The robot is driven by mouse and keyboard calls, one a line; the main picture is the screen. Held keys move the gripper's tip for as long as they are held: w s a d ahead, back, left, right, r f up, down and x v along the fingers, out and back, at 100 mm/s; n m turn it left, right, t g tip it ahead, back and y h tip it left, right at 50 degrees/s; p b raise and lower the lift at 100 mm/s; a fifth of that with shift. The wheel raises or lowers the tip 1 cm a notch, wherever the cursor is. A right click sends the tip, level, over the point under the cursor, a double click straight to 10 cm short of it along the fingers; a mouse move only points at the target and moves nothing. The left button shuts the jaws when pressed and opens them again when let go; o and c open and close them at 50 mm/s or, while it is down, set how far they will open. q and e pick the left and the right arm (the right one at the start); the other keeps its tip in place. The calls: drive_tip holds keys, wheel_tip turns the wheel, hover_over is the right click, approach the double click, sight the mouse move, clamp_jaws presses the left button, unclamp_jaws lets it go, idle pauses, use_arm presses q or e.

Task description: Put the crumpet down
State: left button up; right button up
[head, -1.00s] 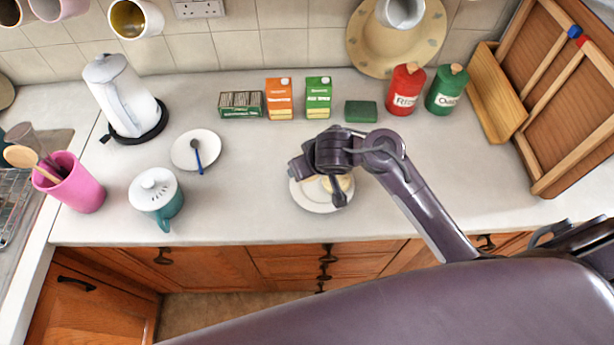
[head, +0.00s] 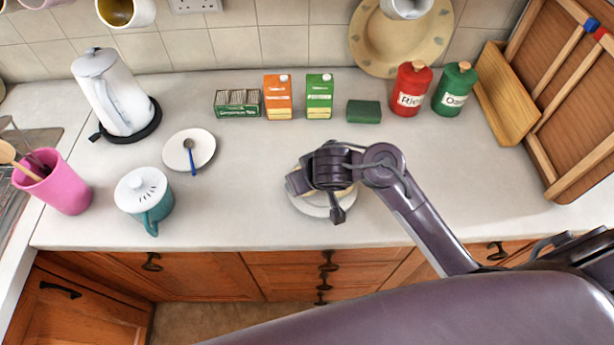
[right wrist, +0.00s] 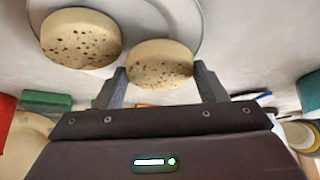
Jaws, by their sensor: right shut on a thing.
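In the right wrist view my right gripper (right wrist: 162,85) is shut on a pale crumpet (right wrist: 160,62), with one finger on each side of it. A second crumpet (right wrist: 80,38) lies on the white plate (right wrist: 188,12), just left of the held one. The held crumpet overlaps the plate in this view; I cannot tell whether it touches it. In the head view my right gripper (head: 325,180) is over the plate (head: 312,208) near the counter's front, hiding most of the crumpets. My left gripper is not in view.
A saucer with a spoon (head: 188,150), a teal lidded pot (head: 145,195) and a kettle (head: 115,95) stand to the left. Cartons (head: 319,95), a green sponge (head: 364,111) and canisters (head: 411,88) stand behind. Counter between saucer and plate is clear.

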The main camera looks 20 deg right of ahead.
drive_tip(key=shift+w+d+f, duration=0.1)
drive_tip(key=shift+f, duration=0.35)
drive_tip(key=o, duration=1)
drive_tip(key=shift+r, duration=0.1)
drive_tip(key=shift+r, duration=0.2)
drive_tip(key=p+v, duration=0.7)
drive_tip(key=v, duration=0.5)
drive_tip(key=shift+r, duration=0.3)
